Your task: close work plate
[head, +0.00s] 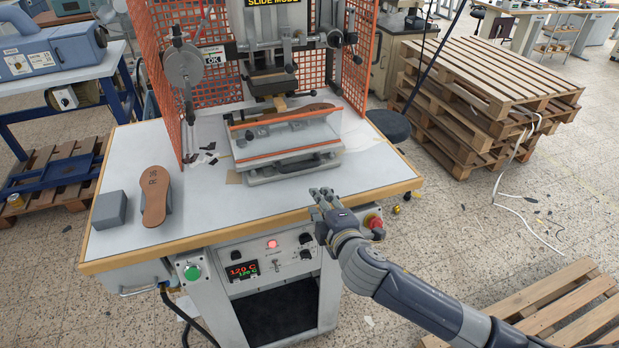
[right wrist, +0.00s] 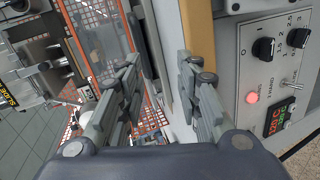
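The work plate (head: 262,176) is a grey slab with a dark handle (head: 298,164) along its front. It sits on the white table in front of the press head (head: 270,82), toward the table's front edge. A tilted clear panel with an orange bar stands over it, and a brown piece shows behind the panel. My right gripper (head: 322,199) is at the table's front edge, below and right of the handle, and apart from it. In the right wrist view its two fingers (right wrist: 160,70) are spread with nothing between them. My left gripper is not in view.
A brown sole (head: 155,196) and a grey block (head: 110,210) lie on the table's left. Orange mesh guards (head: 160,70) flank the press. A red button (head: 374,222) is close beside my right gripper. Control knobs and a red lamp (right wrist: 252,97) are on the front panel.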

